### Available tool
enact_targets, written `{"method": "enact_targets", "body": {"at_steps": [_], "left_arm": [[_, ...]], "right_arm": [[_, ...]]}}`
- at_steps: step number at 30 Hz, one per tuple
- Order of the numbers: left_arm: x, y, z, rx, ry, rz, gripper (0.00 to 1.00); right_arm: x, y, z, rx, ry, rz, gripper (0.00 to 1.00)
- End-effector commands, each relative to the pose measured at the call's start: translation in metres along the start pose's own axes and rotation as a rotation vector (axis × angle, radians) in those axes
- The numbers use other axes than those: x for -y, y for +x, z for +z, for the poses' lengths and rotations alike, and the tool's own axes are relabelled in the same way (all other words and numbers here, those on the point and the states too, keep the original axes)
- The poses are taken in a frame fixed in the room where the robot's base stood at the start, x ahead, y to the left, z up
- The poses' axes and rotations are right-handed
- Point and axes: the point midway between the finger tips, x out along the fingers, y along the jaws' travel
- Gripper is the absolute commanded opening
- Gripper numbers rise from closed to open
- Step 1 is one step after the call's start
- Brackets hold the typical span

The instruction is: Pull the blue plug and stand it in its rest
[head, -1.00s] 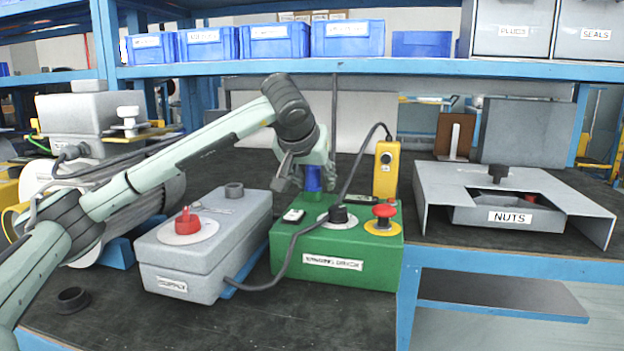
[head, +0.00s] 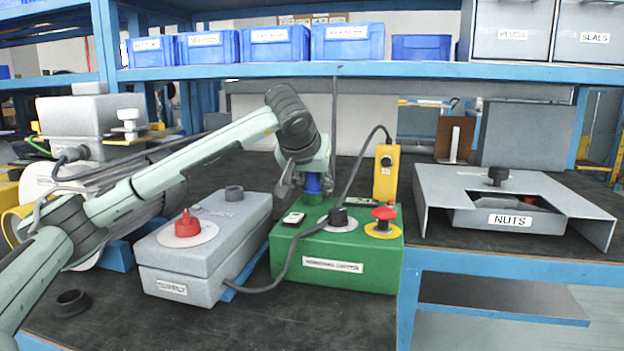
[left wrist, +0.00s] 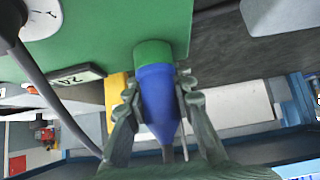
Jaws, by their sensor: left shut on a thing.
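The blue plug (head: 313,185) stands upright at the back of the green box (head: 335,265). In the left wrist view the blue plug (left wrist: 158,100) meets a green collar (left wrist: 153,53) on that box, with no gap that I can see. My left gripper (head: 305,183) reaches down from above and is shut on the plug, one finger on each side in the wrist view (left wrist: 159,88). Its hand hides the plug's top in the head view. A grey ring (head: 234,192) on the grey box and a dark ring (head: 71,302) on the bench are empty. My right gripper is not in view.
A yellow pendant (head: 386,172) stands behind. The grey box (head: 205,255) with a red knob (head: 187,222) is left. Bare bench lies in front.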

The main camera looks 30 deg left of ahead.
Motion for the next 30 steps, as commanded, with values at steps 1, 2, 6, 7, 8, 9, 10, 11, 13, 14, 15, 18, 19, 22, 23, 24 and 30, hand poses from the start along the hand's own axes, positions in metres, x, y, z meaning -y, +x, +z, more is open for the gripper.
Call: {"method": "enact_targets", "body": {"at_steps": [1,2,6,7,8,9,10,11,13,14,15,18,19,22,23,24,30], "left_arm": [[0.0,0.0,0.0,-0.001,0.0,0.0,0.0],[0.0,0.0,0.0,-0.001,0.0,0.0,0.0],[0.0,-0.001,-0.001,-0.002,-0.001,0.0,0.0],[0.0,-0.001,-0.001,-0.002,-0.001,0.0,0.0],[0.0,-0.001,-0.001,-0.002,-0.001,0.0,0.0],[0.0,-0.001,-0.001,-0.002,-0.001,0.0,0.0],[0.0,-0.001,-0.001,-0.002,-0.001,0.0,0.0],[0.0,-0.001,-0.002,-0.002,-0.001,0.0,0.0],[0.0,-0.002,-0.003,-0.002,-0.001,0.001,0.0],[0.0,-0.003,-0.003,-0.003,-0.001,0.001,0.0],[0.0,-0.003,-0.004,-0.003,-0.001,0.001,0.0],[0.0,-0.004,-0.005,-0.002,-0.001,0.001,0.0],[0.0,-0.004,-0.005,-0.002,-0.001,0.0,0.0],[0.0,-0.005,-0.005,-0.001,-0.001,0.0,0.0],[0.0,-0.005,-0.006,-0.001,-0.001,0.0,0.0],[0.0,-0.006,-0.006,-0.001,-0.001,0.0,0.0],[0.0,-0.008,-0.008,-0.001,0.0,0.0,0.0]], "right_arm": [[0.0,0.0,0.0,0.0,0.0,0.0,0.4],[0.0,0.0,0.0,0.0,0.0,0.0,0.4],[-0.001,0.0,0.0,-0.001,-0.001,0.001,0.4],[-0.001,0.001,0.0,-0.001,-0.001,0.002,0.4],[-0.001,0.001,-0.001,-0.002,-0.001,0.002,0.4],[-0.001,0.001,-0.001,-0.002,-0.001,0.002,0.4],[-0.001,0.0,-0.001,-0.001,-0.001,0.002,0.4],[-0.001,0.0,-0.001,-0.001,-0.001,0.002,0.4],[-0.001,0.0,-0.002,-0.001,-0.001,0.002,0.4],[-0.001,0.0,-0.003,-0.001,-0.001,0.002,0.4],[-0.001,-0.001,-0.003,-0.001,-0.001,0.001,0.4],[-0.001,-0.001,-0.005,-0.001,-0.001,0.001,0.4],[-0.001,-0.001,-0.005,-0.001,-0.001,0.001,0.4],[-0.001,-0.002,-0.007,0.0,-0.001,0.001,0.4],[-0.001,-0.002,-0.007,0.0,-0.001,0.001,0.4],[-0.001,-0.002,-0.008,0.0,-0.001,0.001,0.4],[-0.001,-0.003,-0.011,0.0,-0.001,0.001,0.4]]}}
